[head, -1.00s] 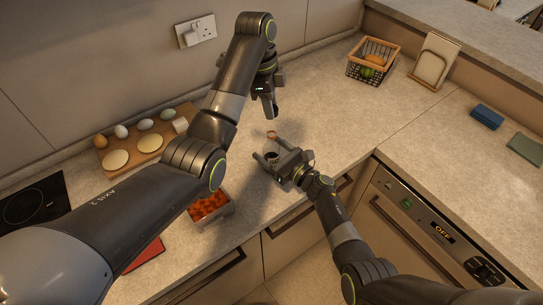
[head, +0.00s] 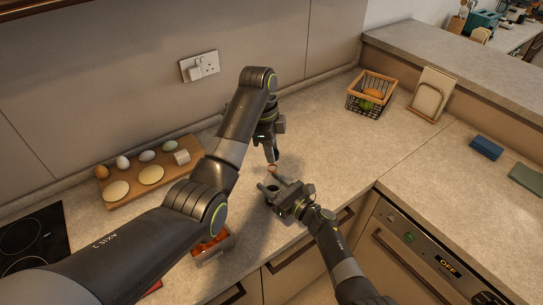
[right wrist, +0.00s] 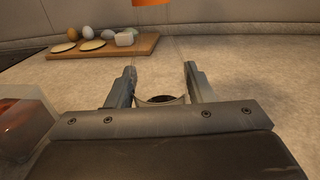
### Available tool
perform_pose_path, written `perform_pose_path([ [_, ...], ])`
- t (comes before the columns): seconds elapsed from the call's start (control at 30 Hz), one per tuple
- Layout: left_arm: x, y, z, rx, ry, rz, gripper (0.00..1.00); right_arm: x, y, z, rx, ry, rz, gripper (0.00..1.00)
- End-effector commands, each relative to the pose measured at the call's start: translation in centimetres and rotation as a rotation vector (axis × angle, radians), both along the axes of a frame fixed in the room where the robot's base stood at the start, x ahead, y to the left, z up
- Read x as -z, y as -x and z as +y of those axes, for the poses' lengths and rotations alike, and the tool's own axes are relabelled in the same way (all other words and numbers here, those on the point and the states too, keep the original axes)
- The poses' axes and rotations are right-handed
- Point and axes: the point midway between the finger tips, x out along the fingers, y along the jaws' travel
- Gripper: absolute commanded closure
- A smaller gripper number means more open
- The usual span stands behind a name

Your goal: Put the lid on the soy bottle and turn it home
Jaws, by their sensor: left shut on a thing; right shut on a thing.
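The soy bottle (head: 272,187) stands between the fingers of my right gripper (head: 270,180), near the counter's front edge. My right gripper is shut on it. The bottle's dark round mouth (right wrist: 161,99) shows between the fingers in the right wrist view; most of its body is hidden by the gripper. My left gripper (head: 272,158) points down above and slightly behind the bottle, shut on the copper-orange lid (head: 272,168). The lid also shows at the top edge of the right wrist view (right wrist: 150,3), apart from the bottle's mouth.
A wooden board (head: 135,186) with several eggs and pale rounds lies at the left. A container of red pieces (head: 212,248) is at the front edge, under my left arm. A wire basket (head: 372,92) stands at the back right. The counter between is clear.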

Motion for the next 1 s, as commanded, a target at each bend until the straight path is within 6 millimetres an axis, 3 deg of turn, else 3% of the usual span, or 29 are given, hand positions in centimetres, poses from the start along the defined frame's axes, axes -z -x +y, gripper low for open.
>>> perform_pose_path([
  [0.13,1.4,0.0,0.0,-0.001,-0.001,0.000,0.91,0.0,0.0,0.0,0.000,0.000,0.001,0.93],
  [0.67,1.5,0.0,0.0,0.000,-0.001,0.000,0.91,0.1,0.0,0.0,0.000,0.000,0.001,0.93],
  [1.0,3.2,0.0,0.0,0.000,-0.001,0.001,0.91,0.1,0.0,0.0,0.000,0.000,0.001,0.93],
])
